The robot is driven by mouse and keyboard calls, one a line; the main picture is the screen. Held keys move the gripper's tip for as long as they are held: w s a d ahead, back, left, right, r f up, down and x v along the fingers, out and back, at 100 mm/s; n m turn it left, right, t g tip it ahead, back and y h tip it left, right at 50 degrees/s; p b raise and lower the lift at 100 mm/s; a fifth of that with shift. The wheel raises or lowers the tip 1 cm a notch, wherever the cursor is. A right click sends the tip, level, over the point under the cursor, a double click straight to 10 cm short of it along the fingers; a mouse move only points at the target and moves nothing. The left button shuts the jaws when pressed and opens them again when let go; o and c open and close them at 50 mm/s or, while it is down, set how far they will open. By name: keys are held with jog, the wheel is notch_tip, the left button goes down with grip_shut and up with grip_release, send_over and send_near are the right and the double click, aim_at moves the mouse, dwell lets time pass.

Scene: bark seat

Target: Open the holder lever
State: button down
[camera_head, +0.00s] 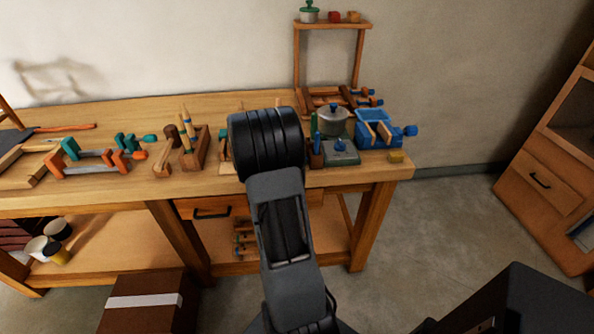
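A grey block with a blue knob (341,149) sits on the workbench (100,196) near its right front edge. A blue vise (376,129) with wooden jaws and a blue handle (410,131) stands to its right. I cannot tell which of these, if either, is the holder, and no lever is clearly made out. My arm reaches up in front of the bench, its thick black joint covering part of the bench top left of the grey block. My gripper is not visible; the arm hides whatever lies behind it.
A lidded metal pot (333,119) stands behind the grey block. A wooden tool block (194,152) and orange and teal clamps (95,158) lie left of my arm. A cardboard box (150,302) is on the floor. A wooden cabinet (548,180) stands right; floor between is clear.

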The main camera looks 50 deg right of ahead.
jog(key=shift+w+d, duration=0.15)
jog(key=shift+d, duration=0.15)
dwell(0.5)
jog(key=shift+a, duration=0.1)
jog(key=shift+a, duration=0.3)
jog(key=s+a+r, duration=0.3)
jog(key=s+a, duration=0.5)
jog(key=a, duration=0.2)
jog(key=shift+s, duration=0.15)
dwell(0.4)
jog(key=s+a+f+m+g+y+p, duration=0.1)
jog(key=s+a+f+m+g+y, duration=0.15)
jog(key=a+m+y, duration=0.85)
jog(key=w+a+r+m+t+y+p, duration=0.2)
jog(key=a+r, duration=0.4)
jog(key=a, duration=0.3)
jog(key=w+a+r+m+t+y+p, duration=0.1)
jog(key=w+a+r+m+t+p, duration=0.1)
jog(key=a+r+t, duration=0.3)
jog(key=w+a+r+m, duration=0.1)
jog(key=a, duration=0.2)
jog(key=shift+w+a+m+t+y, duration=0.3)
jog(key=shift+a+m+t+y, duration=0.05)
jog(key=shift+m+y, duration=0.05)
